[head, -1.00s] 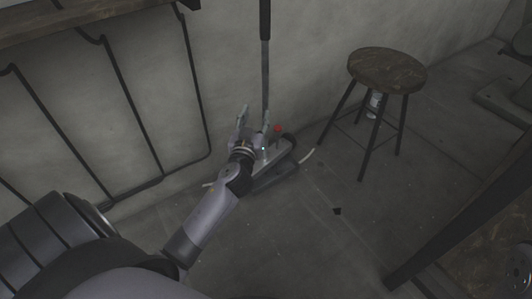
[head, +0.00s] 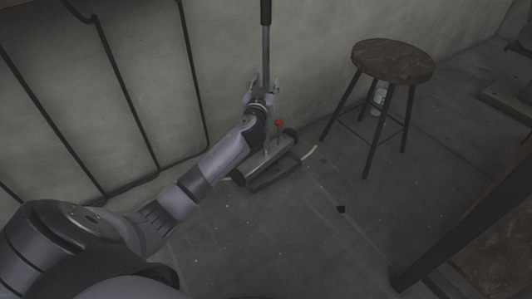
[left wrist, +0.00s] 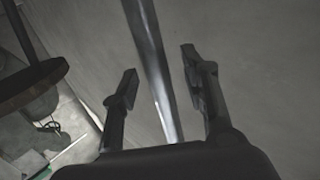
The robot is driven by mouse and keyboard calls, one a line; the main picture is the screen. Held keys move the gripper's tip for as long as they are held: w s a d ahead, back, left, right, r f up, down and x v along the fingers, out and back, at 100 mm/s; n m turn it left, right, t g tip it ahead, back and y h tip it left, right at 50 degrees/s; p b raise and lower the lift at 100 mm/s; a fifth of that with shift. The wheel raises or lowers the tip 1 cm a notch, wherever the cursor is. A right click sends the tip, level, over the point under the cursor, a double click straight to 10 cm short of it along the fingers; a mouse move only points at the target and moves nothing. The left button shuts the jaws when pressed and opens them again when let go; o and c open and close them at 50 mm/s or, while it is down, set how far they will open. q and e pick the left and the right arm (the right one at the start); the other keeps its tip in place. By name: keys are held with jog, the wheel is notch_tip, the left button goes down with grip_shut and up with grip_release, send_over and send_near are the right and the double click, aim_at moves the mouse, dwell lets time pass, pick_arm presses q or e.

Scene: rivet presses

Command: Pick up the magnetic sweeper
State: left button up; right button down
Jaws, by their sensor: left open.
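The magnetic sweeper (head: 265,168) stands on the floor by the wall. It has a low wide base, a red knob (head: 279,122) and an upright metal pole with a dark grip (head: 265,12) at the top. My left gripper (head: 264,86) is open, with its fingers on either side of the pole. In the left wrist view the pole (left wrist: 150,65) runs between the two open fingers (left wrist: 160,70), and neither finger clearly touches it. My right gripper is not in view.
A round wooden stool (head: 392,60) with dark legs stands right of the sweeper, with a bottle (head: 379,98) beneath it. A dark metal frame (head: 125,90) lines the wall at left. A small dark scrap (head: 341,209) lies on open floor.

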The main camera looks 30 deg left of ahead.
pick_arm(q)
jog(key=shift+w, duration=0.1)
grip_shut()
dwell(0.5)
dwell(0.5)
jog(key=shift+r, duration=0.25)
